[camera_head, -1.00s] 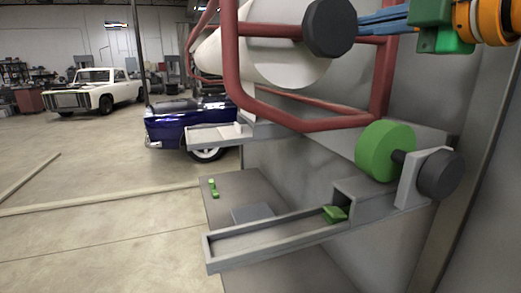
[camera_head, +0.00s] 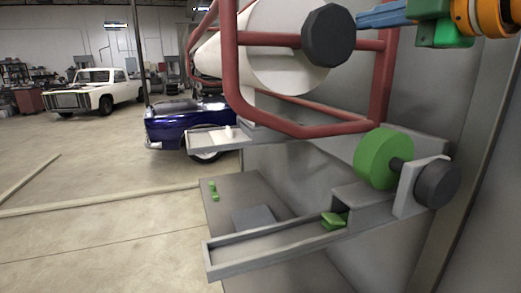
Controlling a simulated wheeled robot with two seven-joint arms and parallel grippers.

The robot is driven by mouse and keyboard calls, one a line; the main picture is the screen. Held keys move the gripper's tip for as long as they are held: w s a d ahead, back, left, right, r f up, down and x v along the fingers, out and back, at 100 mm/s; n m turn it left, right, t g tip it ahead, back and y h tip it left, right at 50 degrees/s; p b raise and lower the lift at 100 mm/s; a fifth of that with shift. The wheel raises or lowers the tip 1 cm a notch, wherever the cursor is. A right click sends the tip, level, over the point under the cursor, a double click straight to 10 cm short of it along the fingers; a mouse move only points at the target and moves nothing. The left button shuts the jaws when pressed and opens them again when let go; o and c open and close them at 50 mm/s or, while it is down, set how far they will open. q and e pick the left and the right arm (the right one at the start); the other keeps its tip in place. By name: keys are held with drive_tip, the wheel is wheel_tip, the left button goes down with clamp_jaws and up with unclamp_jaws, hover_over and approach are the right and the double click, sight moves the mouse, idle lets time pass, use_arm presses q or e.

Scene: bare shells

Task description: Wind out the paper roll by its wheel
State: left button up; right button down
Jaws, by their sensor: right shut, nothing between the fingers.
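The large white paper roll (camera_head: 285,62) lies on its side inside a red tube frame (camera_head: 232,60) in the upper middle. A dark many-sided wheel (camera_head: 328,36) sits on the roll's near end. My right gripper (camera_head: 362,20) comes in from the upper right, with blue fingers shut and nothing between them. Its tips are at the right edge of the wheel; I cannot tell whether they touch it. My left gripper is not in view.
Below the roll, a grey tray (camera_head: 222,262) holds a green piece (camera_head: 333,220). A green drum (camera_head: 382,158) and dark knob (camera_head: 437,184) stand at right. A smaller tray (camera_head: 205,146) holds something white. Open floor lies left, with vehicles behind.

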use_arm(q)
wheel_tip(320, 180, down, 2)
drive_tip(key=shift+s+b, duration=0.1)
drive_tip(key=shift+b, duration=0.85)
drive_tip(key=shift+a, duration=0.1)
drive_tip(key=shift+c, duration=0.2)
use_arm(e)
drive_tip(key=v, duration=0.6)
drive_tip(key=shift+r, duration=0.25)
